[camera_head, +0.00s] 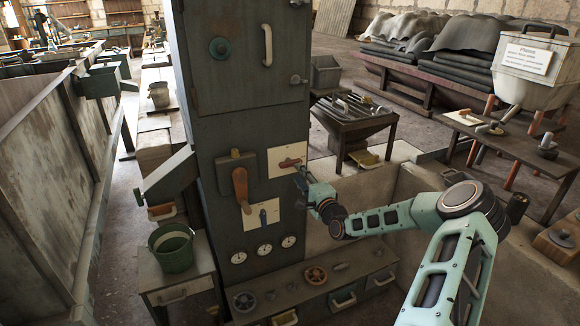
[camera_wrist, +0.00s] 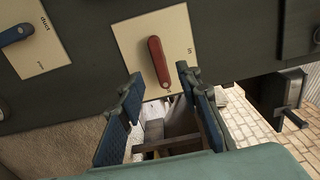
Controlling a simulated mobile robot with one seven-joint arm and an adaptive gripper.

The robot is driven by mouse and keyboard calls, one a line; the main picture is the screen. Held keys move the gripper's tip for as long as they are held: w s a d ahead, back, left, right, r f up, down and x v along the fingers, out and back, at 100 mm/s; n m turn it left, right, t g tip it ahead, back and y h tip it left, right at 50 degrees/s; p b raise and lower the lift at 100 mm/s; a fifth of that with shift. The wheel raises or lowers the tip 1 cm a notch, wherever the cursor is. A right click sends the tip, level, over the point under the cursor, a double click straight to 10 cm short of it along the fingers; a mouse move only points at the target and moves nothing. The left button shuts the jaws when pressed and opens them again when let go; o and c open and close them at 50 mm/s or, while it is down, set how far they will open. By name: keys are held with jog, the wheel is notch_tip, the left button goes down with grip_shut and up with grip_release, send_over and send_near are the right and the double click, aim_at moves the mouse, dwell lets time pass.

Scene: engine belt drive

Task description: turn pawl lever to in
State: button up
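The pawl lever appears to be the red handle (camera_head: 289,163) on a cream plate (camera_head: 273,171) on the front of the tall dark cabinet. It lies roughly sideways in the head view. In the wrist view the red handle (camera_wrist: 158,60) points down the picture toward my gripper, and the word "in" is printed on the plate (camera_wrist: 128,32) to its right. My gripper (camera_head: 301,180) is just right of the plate. In the wrist view its two blue-padded fingers (camera_wrist: 160,82) are spread, one each side of the handle's lower end. I cannot tell whether they touch it.
A blue lever (camera_head: 262,217) on a second cream plate sits lower left, marked "duct" in the wrist view (camera_wrist: 17,35). A large orange-brown handle (camera_head: 240,188) is left of the plates. Round gauges (camera_head: 264,250) and a bench with handwheels (camera_head: 316,275) are below.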

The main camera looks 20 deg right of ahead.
aim_at(291, 165)
jog(key=w, duration=0.8)
jog(key=shift+a, duration=0.15)
grip_shut()
